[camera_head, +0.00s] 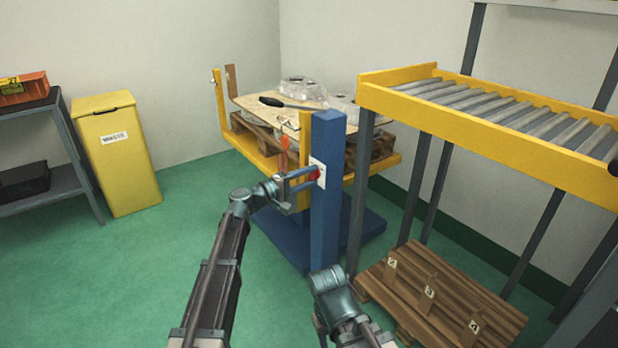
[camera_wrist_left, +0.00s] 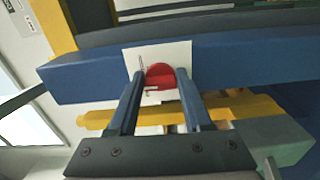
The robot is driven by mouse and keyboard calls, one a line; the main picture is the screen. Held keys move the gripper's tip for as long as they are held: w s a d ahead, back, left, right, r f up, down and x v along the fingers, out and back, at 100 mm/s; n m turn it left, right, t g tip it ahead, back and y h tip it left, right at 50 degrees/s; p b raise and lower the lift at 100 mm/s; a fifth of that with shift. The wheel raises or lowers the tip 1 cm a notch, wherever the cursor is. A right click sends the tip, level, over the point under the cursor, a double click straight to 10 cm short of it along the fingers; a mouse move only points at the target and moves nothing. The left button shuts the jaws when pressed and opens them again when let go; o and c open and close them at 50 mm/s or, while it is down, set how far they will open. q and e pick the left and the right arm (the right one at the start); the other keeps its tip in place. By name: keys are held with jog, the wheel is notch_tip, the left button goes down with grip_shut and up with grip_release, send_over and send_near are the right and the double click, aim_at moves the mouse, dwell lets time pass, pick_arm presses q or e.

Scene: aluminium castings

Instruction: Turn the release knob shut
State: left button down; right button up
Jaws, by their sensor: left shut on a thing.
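The red release knob (camera_wrist_left: 159,77) sits on a white plate (camera_wrist_left: 178,54) fixed to the blue post (camera_head: 325,225). In the left wrist view, my left gripper (camera_wrist_left: 160,84) has its two blue fingers on either side of the knob and is shut on it. In the head view, the knob (camera_head: 314,174) shows as a small red patch at the fingertips of my left gripper (camera_head: 305,180), partly hidden by them. My right arm comes in at the bottom centre of the head view; its gripper fingers cannot be made out.
A yellow-framed lift table (camera_head: 262,160) behind the post carries a pallet with castings. A roller conveyor (camera_head: 500,115) stands at the right, with a wooden pallet (camera_head: 440,300) on the floor below. A yellow waste bin (camera_head: 125,165) and a shelf stand left. Green floor is clear between.

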pick_arm(q)
jog(key=n, duration=0.4)
jog(key=shift+r+n, duration=0.1)
jog(key=shift+n, duration=0.2)
jog(key=shift+w+a+r+n, duration=0.1)
jog(key=shift+n, duration=2.2)
jog(key=shift+c, duration=1.6)
grip_release()
jog(key=v, duration=1.3)
jog(key=shift+s+a, duration=0.3)
